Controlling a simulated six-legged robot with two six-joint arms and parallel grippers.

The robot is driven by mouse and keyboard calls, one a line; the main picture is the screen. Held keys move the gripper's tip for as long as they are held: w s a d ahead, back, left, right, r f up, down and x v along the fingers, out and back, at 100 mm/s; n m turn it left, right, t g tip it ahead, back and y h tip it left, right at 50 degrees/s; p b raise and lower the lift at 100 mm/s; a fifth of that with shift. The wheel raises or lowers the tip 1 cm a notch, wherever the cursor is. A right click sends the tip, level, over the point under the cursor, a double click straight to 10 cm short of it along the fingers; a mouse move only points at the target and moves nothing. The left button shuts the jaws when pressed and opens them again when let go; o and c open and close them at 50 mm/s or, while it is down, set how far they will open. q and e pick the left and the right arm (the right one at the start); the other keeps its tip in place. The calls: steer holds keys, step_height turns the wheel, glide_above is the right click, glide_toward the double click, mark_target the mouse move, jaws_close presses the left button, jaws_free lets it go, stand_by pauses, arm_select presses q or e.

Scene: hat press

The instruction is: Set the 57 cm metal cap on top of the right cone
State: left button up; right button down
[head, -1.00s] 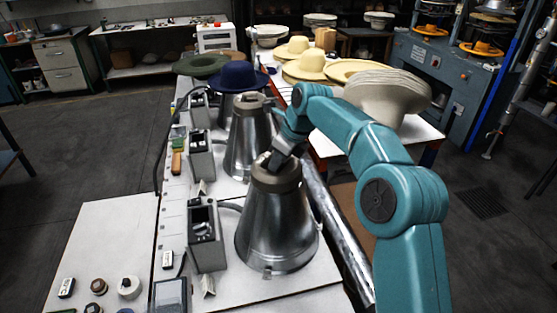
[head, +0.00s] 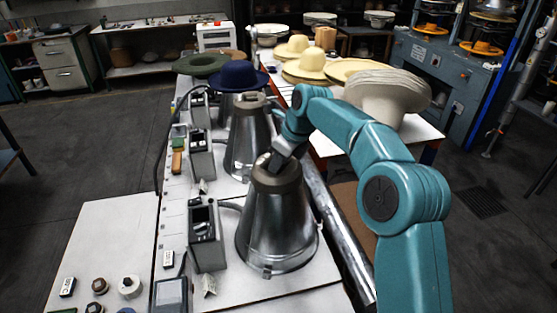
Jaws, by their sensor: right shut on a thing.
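The nearest metal cone (head: 277,232) stands upright on the white bench, wide end down. A brown-grey round cap (head: 277,179) sits at its top, and I see no gap between them. My right gripper (head: 269,162) comes down at the cap's top and is shut on it. The fingers and wrist hide part of the cap's upper face. I cannot read a size mark on the cap. A second metal cone (head: 248,143) with a pale top (head: 249,100) stands behind it. My left gripper is out of view.
Grey control boxes (head: 205,232) line the bench left of the cones. A metal tube (head: 340,240) runs along its right side. A navy hat (head: 237,77) and a green hat (head: 201,64) sit farther back. A white side table (head: 105,235) holds small parts at the left.

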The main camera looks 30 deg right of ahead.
steer(key=shift+w+r, duration=0.1)
steer(key=c, duration=1)
jaws_free()
steer(key=shift+o, duration=0.2)
steer(key=shift+f, duration=0.2)
steer(key=shift+w+a+p+v, duration=0.1)
steer(key=shift+w+p+v, duration=0.05)
steer(key=shift+p+v, duration=1.05)
steer(key=shift+w+a+p+v, duration=0.2)
steer(key=shift+p+v, duration=0.65)
steer(key=shift+v, duration=0.55)
steer(key=shift+p+v, duration=0.5)
steer(key=shift+v, duration=0.85)
steer(key=shift+w, duration=0.15)
